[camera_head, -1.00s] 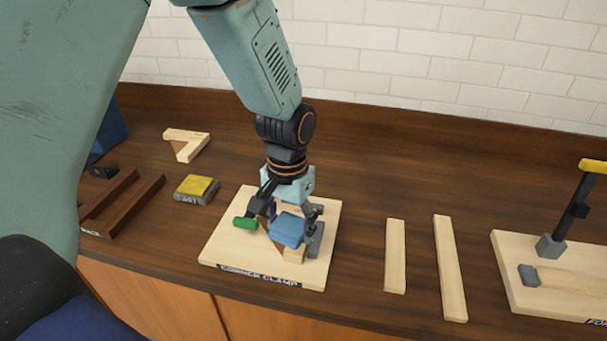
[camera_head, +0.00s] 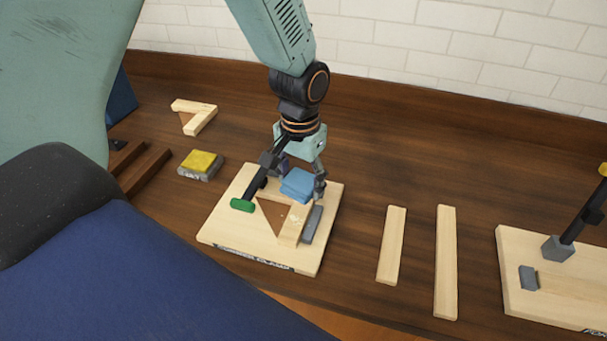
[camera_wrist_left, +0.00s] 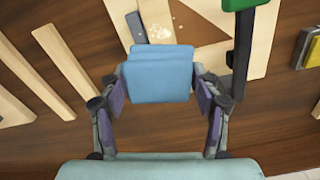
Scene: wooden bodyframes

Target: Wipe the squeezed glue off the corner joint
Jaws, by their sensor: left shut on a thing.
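My left gripper (camera_head: 300,178) is shut on a folded blue cloth (camera_head: 297,185), over the back part of the corner clamp board (camera_head: 235,222). In the left wrist view the cloth (camera_wrist_left: 160,75) sits between the two fingers. The corner joint (camera_head: 296,216) lies in front of the cloth, made of two light wooden strips. Pale glue specks show on the joint, and in the left wrist view the glue (camera_wrist_left: 158,32) lies just beyond the cloth's edge. The clamp's green handle (camera_head: 242,205) is left of the joint. I cannot tell whether the cloth touches the wood. My right gripper is not in view.
Two loose wooden strips (camera_head: 391,245) (camera_head: 446,262) lie right of the board. Another clamp board (camera_head: 550,300) is at the far right. A yellow-topped block (camera_head: 200,164), a finished wooden corner (camera_head: 203,119) and dark rails (camera_head: 144,170) are at the left.

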